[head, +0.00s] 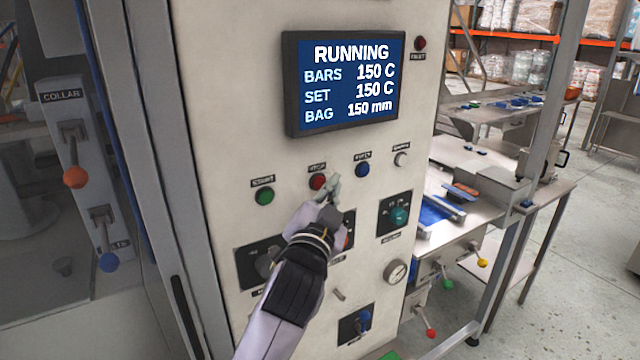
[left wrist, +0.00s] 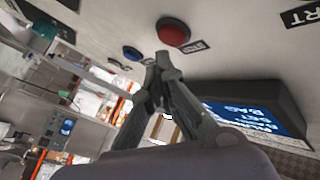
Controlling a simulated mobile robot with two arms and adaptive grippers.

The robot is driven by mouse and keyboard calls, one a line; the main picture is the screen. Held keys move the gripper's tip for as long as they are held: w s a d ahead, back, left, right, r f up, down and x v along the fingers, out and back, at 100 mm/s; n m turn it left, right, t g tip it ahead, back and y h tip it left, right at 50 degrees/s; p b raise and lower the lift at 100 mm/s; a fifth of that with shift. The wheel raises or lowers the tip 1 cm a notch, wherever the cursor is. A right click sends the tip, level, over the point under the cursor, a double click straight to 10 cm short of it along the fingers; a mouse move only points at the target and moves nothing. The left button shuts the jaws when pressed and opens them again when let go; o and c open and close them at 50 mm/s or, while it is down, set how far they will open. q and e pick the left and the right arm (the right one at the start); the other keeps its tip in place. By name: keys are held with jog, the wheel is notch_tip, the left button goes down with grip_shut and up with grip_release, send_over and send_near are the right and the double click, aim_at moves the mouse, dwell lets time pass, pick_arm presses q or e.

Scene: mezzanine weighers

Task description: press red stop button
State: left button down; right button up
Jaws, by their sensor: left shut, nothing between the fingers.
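The red stop button (head: 318,181) sits on the cream control panel (head: 230,120), under a small label reading STOP, between a green start button (head: 265,196) and a blue button (head: 363,170). My left gripper (head: 333,186) is shut and empty, its fingertips just right of the red button in the head view. In the left wrist view the red button (left wrist: 173,32) stands out from the panel just beyond the closed fingertips (left wrist: 163,62). I cannot tell whether they touch it. My right gripper is not in view.
A screen (head: 346,82) above the buttons reads RUNNING. A white button (head: 401,159), a teal knob (head: 399,215) and a gauge (head: 396,271) are on the panel at right. My left arm hides part of the lower panel. Metal tables (head: 470,165) stand at right.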

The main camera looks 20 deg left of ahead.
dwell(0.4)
pick_arm(q)
jog(key=shift+w+a, duration=0.25)
jog(key=shift+a, duration=0.1)
jog(key=shift+w+a+p, duration=0.25)
jog(key=shift+a+p, duration=0.1)
jog(key=shift+p, duration=0.05)
dwell(0.7)
jog(key=shift+d, duration=0.1)
jog(key=shift+s+d, duration=0.55)
jog(key=shift+d, duration=0.05)
jog(key=shift+s+d, duration=0.75)
jog(key=shift+d, duration=0.25)
jog(key=shift+s+d, duration=0.75)
jog(key=shift+d, duration=0.2)
